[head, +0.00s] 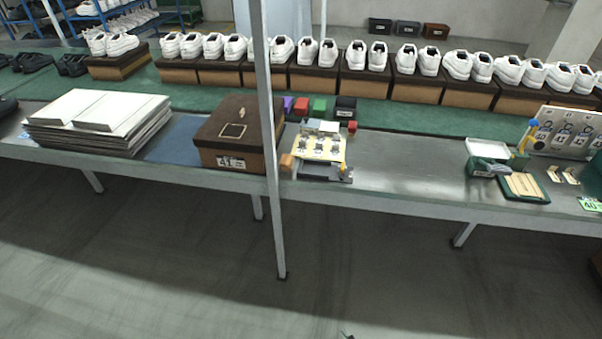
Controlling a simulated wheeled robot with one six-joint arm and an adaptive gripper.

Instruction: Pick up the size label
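A green-and-white label reading 40 (590,204) lies flat on the metal bench at the far right, near its front edge. Two small pale tags (563,176) lie left of it. A brown shoe box (240,135) at centre left bears a white label reading 41 (230,162) on its front. A board with several numbered round marks (568,132) stands at the back right. I cannot tell which of these is the size label of the task. My gripper is not recognisable in view; only a tiny dark thing shows at the bottom edge.
A grey post (270,120) stands in front of the bench (405,165). A stack of white sheets (95,120), a small fixture (322,147) and a green tray (523,188) occupy the bench. White shoes on boxes line the green belt (430,115). The floor in front is clear.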

